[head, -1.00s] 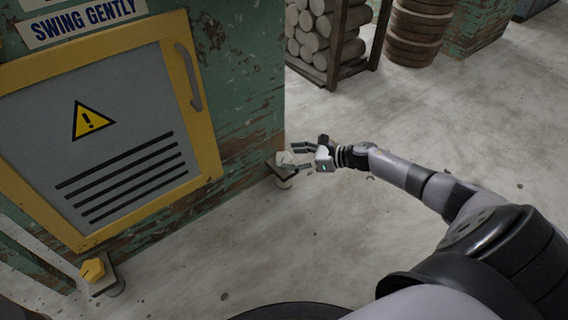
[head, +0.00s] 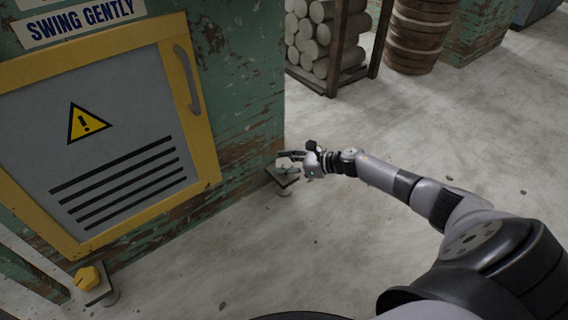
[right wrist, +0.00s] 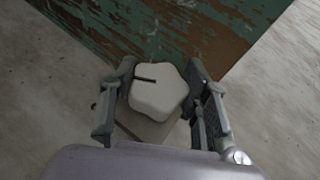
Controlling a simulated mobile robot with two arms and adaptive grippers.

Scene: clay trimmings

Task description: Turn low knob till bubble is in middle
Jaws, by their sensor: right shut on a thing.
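A white lobed knob (right wrist: 158,92) with a dark line on its top sits at the corner foot of the green cabinet. It also shows, small, in the head view (head: 286,164). My right gripper (right wrist: 160,74) has one finger on each side of the knob and is shut on it. The gripper also shows in the head view (head: 290,160). A second, yellow knob (head: 88,278) sits on the cabinet's other foot at lower left. No bubble or level shows in these frames. My left gripper is out of view.
The worn green cabinet (head: 240,100) has a grey door with a yellow frame (head: 202,130) and a handle (head: 187,80). A rack of clay rolls (head: 322,45) and a stack of round brown pieces (head: 415,40) stand behind. The concrete floor (head: 350,240) is clear.

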